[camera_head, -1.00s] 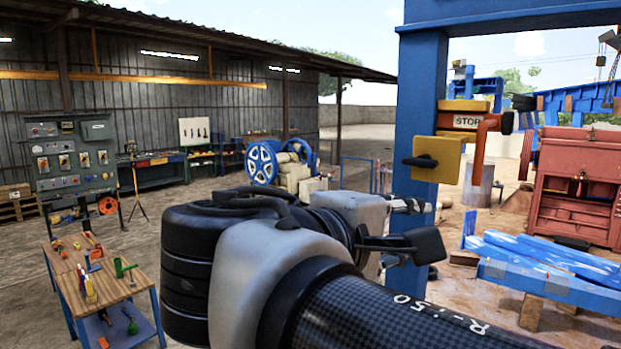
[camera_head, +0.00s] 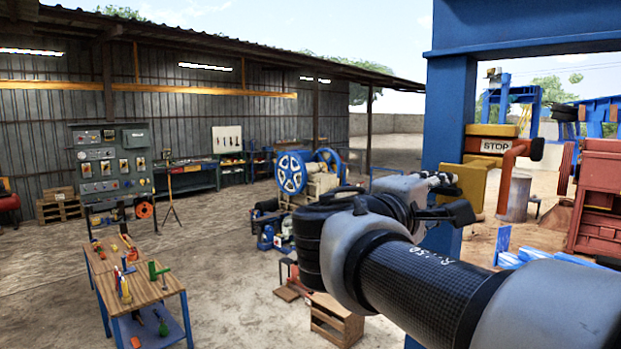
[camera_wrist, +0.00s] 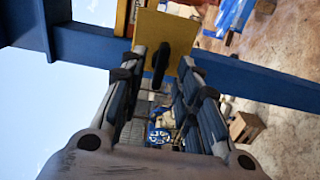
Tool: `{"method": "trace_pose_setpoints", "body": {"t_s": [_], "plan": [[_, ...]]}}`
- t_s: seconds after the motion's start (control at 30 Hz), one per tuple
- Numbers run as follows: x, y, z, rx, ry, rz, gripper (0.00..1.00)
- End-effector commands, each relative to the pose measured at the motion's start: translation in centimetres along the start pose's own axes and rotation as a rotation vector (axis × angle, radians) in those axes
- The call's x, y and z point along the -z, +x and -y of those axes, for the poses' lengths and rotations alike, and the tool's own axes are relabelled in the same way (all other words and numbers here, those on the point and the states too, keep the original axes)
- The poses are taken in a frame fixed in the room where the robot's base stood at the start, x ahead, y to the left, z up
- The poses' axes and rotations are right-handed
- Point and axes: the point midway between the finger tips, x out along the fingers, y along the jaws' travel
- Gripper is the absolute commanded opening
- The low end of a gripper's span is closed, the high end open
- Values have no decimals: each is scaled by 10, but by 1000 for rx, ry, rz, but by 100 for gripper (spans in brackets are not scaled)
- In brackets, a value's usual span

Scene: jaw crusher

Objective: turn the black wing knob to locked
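The black wing knob (camera_wrist: 161,62) stands out from a yellow box in the wrist view, its wing running nearly along the picture's height. The yellow box (camera_head: 474,186) is fixed to a blue post in the head view, where my arm and gripper hide the knob. My gripper (camera_head: 443,181) is at the box's front face. In the wrist view my gripper (camera_wrist: 162,70) is open, one finger on each side of the knob, with visible gaps. I cannot tell how far the fingertips are from the plate.
The blue post (camera_head: 451,110) rises beside the box. An orange STOP part (camera_head: 496,147) sits just above it. A wooden tool table (camera_head: 140,284) stands at the lower left, and a wooden crate (camera_head: 337,322) lies on the ground below my arm. Open ground lies between.

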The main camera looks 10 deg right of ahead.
Motion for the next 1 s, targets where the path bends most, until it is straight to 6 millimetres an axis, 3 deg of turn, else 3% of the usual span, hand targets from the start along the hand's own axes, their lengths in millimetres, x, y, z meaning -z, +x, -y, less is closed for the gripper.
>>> {"method": "trace_pose_setpoints", "body": {"t_s": [0.23, 0.6, 1.0], "plan": [[-1, 31, 0, 1, -2, 2, 30], [0, 36, 0, 1, 0, -1, 30], [0, 35, 0, 1, 0, 0, 3]]}}
